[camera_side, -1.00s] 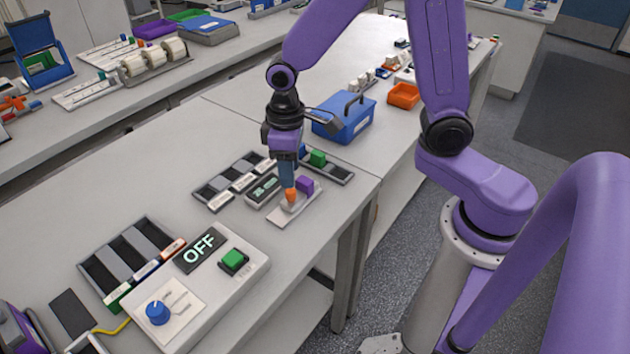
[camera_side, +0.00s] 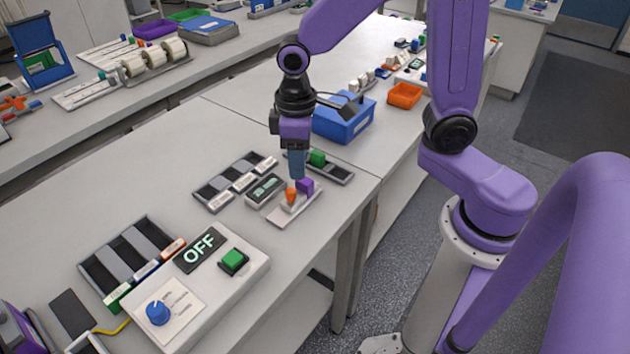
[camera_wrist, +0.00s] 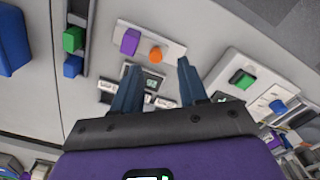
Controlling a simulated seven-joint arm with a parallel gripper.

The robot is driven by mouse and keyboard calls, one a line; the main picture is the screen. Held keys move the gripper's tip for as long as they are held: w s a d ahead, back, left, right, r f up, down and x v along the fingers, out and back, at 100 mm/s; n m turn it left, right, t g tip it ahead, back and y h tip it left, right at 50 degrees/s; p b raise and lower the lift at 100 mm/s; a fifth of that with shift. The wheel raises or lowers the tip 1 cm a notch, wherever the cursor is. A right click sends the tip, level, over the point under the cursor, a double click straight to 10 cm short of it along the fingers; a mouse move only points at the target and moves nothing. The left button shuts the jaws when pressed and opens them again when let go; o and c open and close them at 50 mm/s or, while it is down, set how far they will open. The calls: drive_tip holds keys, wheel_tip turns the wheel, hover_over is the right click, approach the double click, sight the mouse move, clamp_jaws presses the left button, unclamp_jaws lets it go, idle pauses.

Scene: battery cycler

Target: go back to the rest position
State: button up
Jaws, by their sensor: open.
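My gripper (camera_side: 296,165) is raised above the bench, just above a light plate (camera_side: 287,218) that carries an orange piece (camera_side: 291,196) and a purple block (camera_side: 305,187). In the wrist view my gripper (camera_wrist: 156,75) has its two fingers spread apart with nothing between them. The orange piece (camera_wrist: 156,54) and the purple block (camera_wrist: 130,41) stand on the plate (camera_wrist: 176,47) beyond the fingertips. A small display unit (camera_wrist: 150,83) shows between the fingers.
A blue box with a handle (camera_side: 343,118) stands behind my gripper. A dark rail with a green block (camera_side: 317,158) lies close by. A control box reading OFF (camera_side: 215,285) is at the front left, beside a slotted tray (camera_side: 97,273). An orange bin (camera_side: 403,95) stands further back.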

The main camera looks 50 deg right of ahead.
drive_tip(key=s+d+r+n, duration=0.1)
drive_tip(key=s+d+n, duration=0.1)
drive_tip(key=s, duration=0.7)
drive_tip(key=s+d+r+n, duration=0.2)
drive_tip(key=s+d+n, duration=0.1)
drive_tip(key=s, duration=0.6)
drive_tip(key=shift+r+n, duration=0.25)
drive_tip(key=shift+n, duration=0.15)
